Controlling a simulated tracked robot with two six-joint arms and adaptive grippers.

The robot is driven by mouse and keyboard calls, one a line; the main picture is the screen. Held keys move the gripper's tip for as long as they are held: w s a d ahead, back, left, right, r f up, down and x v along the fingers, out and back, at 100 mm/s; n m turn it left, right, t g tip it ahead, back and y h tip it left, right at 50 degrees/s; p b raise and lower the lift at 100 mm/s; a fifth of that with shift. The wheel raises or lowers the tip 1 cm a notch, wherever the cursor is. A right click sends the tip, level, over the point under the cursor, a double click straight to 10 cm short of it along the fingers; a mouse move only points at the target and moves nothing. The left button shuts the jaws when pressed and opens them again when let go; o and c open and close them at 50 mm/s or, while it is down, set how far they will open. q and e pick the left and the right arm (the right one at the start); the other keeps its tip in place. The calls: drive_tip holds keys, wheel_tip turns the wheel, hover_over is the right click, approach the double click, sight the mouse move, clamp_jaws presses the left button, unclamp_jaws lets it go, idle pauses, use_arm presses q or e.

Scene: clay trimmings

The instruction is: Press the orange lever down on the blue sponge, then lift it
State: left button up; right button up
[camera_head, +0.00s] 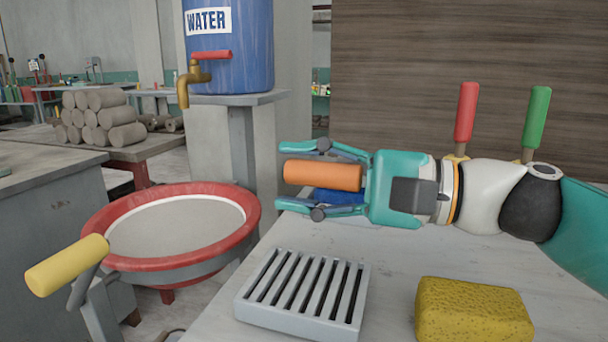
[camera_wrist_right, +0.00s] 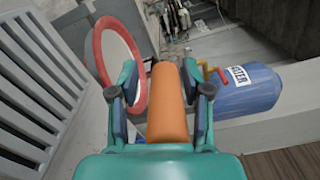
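The orange lever's handle (camera_head: 322,175) is a plain cylinder lying roughly level, between the fingers of my right gripper (camera_head: 298,179). Gaps show between it and the fingers, so the gripper is open around it. In the right wrist view the orange handle (camera_wrist_right: 166,105) runs lengthwise between the two fingers of the right gripper (camera_wrist_right: 160,97). The blue sponge (camera_head: 338,196) shows in part below the handle, behind the lower finger; most of it is hidden. Whether handle and sponge touch cannot be told. The lever's shaft is hidden. My left gripper is out of view.
A grey slatted rack (camera_head: 305,292) and a yellow sponge (camera_head: 473,310) lie on the near bench. Red (camera_head: 466,112) and green (camera_head: 536,118) handles stand upright behind my right arm. A red-rimmed basin (camera_head: 180,225), a yellow handle (camera_head: 67,265) and a blue water barrel (camera_head: 240,50) are at left.

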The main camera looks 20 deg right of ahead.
sight(361, 183)
drive_tip(key=shift+r, duration=0.1)
idle(0.3)
drive_tip(key=v, duration=1.1)
drive_tip(key=shift+s+d, duration=0.3)
drive_tip(key=shift+d, duration=0.1)
